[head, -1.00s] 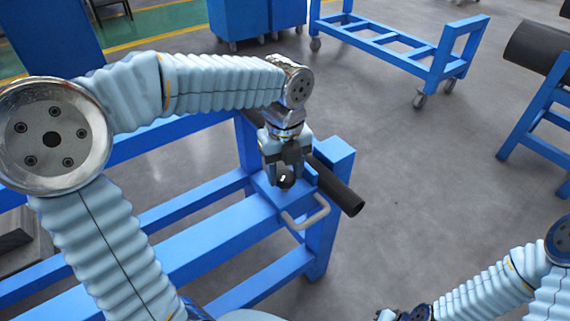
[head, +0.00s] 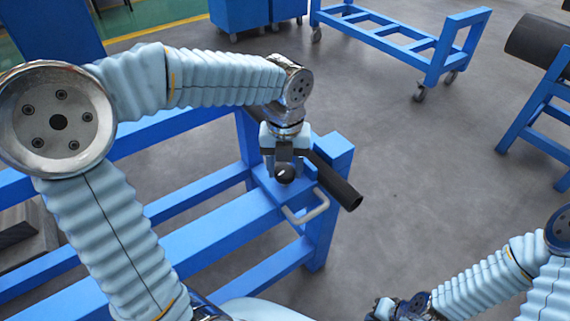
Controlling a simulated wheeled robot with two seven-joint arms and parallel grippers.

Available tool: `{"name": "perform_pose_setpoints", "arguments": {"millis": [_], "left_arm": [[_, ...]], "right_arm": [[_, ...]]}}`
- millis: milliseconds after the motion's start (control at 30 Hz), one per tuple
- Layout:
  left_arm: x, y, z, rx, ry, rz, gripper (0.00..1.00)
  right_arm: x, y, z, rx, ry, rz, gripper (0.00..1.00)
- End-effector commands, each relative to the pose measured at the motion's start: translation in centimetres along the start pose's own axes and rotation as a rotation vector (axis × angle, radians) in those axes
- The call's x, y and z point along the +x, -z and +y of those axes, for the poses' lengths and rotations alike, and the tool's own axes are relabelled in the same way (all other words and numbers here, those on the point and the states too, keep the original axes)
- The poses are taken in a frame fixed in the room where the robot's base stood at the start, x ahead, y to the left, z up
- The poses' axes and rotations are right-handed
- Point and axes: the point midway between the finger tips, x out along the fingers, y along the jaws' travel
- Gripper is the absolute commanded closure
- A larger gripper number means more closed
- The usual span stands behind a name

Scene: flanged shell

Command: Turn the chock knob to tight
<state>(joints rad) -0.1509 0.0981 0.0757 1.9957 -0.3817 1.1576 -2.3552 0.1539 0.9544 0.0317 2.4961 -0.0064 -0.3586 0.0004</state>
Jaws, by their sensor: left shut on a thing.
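The chock knob (head: 285,174) is a small black round knob with a light mark, on the blue frame beside a dark pipe. My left gripper (head: 284,169) points down over it and is shut on it, with its fingers on either side. The light mark on the knob's top is only partly visible and small. My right gripper (head: 398,309) is low at the bottom edge, far from the knob, and its fingers cannot be made out.
The dark pipe (head: 338,186) lies on the blue frame (head: 211,219) and sticks out past its end. A grey handle (head: 309,211) juts out in front of the knob. A blue cart (head: 397,47) and another blue stand (head: 545,128) are farther off. Grey floor between them is clear.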

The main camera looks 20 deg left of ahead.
Motion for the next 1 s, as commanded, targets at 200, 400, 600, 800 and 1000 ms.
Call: {"name": "perform_pose_setpoints", "arguments": {"millis": [200, 400, 600, 800, 1000], "left_arm": [[0.1, 0.1, 0.0, 0.000, -0.001, 0.003, 0.81], [0.1, 0.1, 0.0, -0.001, -0.001, 0.002, 0.25], [0.0, 0.0, 0.0, -0.001, 0.000, 0.001, 0.25], [-1.5, -0.1, -0.1, -0.001, 0.001, -0.003, 0.25], [-6.1, 0.0, -0.1, -0.001, 0.003, -0.003, 0.25]], "right_arm": [[0.0, 0.0, 0.0, 0.000, 0.000, 0.000, 1.00], [0.0, 0.0, 0.0, 0.000, 0.000, 0.000, 1.00], [0.0, 0.0, 0.0, 0.000, 0.000, 0.000, 1.00], [-0.1, 0.0, 0.0, 0.000, 0.000, 0.000, 1.00], [-0.1, 0.0, 0.0, 0.000, 0.000, 0.000, 1.00]]}}
